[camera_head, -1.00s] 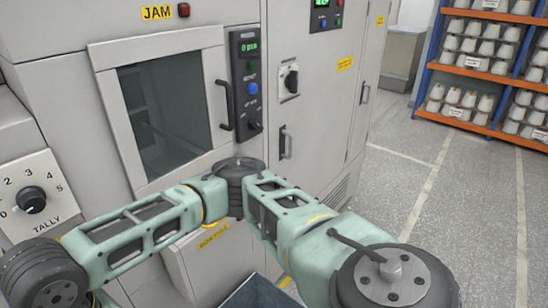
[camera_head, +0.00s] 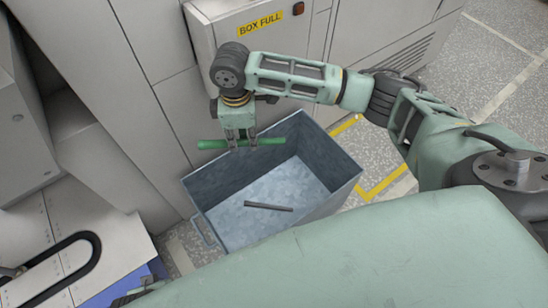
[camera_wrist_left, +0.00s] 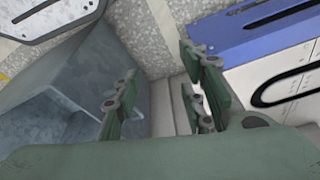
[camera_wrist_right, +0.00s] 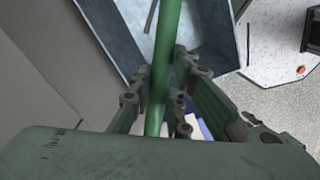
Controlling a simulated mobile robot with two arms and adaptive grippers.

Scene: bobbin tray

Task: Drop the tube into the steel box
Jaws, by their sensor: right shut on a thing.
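The green tube (camera_head: 268,141) is held roughly level by my right gripper (camera_head: 240,141), over the far side of the steel box (camera_head: 335,197). My right gripper is shut around the tube's middle, and both ends stick out. In the right wrist view the tube (camera_wrist_right: 171,40) runs between the fingers (camera_wrist_right: 155,97), with the steel box (camera_wrist_right: 111,37) below. A dark grey bar (camera_head: 268,207) lies on the box floor. My left gripper (camera_wrist_left: 160,100) is open and empty in the left wrist view, beside the steel box (camera_wrist_left: 85,75).
The machine front with the BOX FULL sign (camera_head: 261,24) and its red lamp stands right behind the box. A white-topped surface with a black oval track (camera_head: 68,267) and a blue part is at the lower left. Yellow floor marking (camera_head: 385,183) shows right of the box.

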